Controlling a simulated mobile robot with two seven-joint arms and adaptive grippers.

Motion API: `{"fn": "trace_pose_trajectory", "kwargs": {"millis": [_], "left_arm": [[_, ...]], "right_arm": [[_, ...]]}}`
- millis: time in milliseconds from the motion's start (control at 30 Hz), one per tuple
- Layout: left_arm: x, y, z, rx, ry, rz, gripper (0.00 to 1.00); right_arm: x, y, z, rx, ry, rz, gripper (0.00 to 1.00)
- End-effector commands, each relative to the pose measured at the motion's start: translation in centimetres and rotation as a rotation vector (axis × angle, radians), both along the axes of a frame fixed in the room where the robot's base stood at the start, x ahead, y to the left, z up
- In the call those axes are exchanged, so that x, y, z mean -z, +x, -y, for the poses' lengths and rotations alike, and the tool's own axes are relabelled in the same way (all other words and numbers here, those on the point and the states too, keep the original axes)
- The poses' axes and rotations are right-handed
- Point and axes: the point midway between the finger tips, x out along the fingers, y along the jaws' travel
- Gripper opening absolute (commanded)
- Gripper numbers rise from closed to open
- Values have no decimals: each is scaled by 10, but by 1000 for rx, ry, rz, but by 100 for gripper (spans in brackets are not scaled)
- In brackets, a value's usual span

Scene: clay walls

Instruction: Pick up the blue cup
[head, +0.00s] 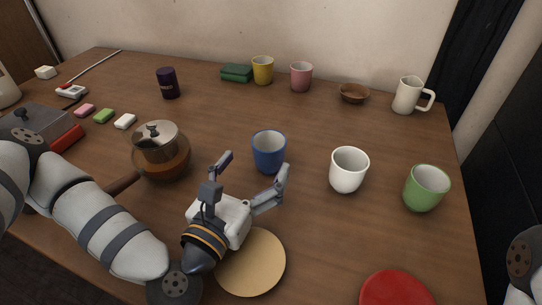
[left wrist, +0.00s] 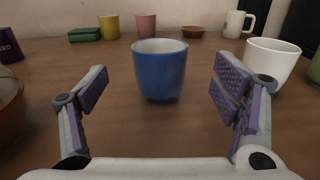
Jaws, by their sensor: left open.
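The blue cup (head: 269,153) stands upright on the wooden table, near the middle. It also shows in the left wrist view (left wrist: 160,72), centred just beyond the fingers. My left gripper (head: 256,178) is open, with its two fingers spread toward the cup. In the left wrist view the gap between the fingertips (left wrist: 160,88) is empty and the cup stands ahead of it, apart from both fingers. My right gripper is out of view; only a bit of my right arm shows at the lower right edge of the head view.
A brown pot (head: 160,158) with a lid and handle stands left of the gripper. A white cup (head: 348,170) and a green cup (head: 426,188) stand to the right. A tan disc (head: 255,268) lies below the gripper. Yellow (head: 263,70) and pink (head: 301,76) cups stand behind.

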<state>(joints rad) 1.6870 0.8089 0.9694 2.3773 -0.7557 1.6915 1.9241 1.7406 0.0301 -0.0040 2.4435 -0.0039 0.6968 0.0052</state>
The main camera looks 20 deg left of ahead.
Motion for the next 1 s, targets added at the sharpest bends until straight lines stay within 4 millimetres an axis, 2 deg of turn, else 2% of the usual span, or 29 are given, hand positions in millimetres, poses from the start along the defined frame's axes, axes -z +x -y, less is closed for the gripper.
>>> {"fn": "trace_pose_trajectory", "kwargs": {"millis": [33, 333, 433, 600, 633, 667, 867, 1000], "left_arm": [[-6, 6, 0, -1, -1, 12, 82], [-7, 62, 6, -1, 0, 11, 82], [-6, 70, 6, -1, -2, 8, 82], [-6, 70, 6, 0, -2, 7, 82], [-6, 70, 6, -1, -2, 7, 79], [-6, 70, 6, -1, -2, 7, 73], [-6, 70, 6, -1, -2, 7, 27], [-6, 70, 6, -1, -2, 8, 26]], "right_arm": [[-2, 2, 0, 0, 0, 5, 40], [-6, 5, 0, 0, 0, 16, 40], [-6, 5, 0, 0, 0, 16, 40], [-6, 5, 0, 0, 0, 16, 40], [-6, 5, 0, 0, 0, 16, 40], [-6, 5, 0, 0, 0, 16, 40], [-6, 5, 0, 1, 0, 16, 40], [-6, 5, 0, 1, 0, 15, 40]]}}
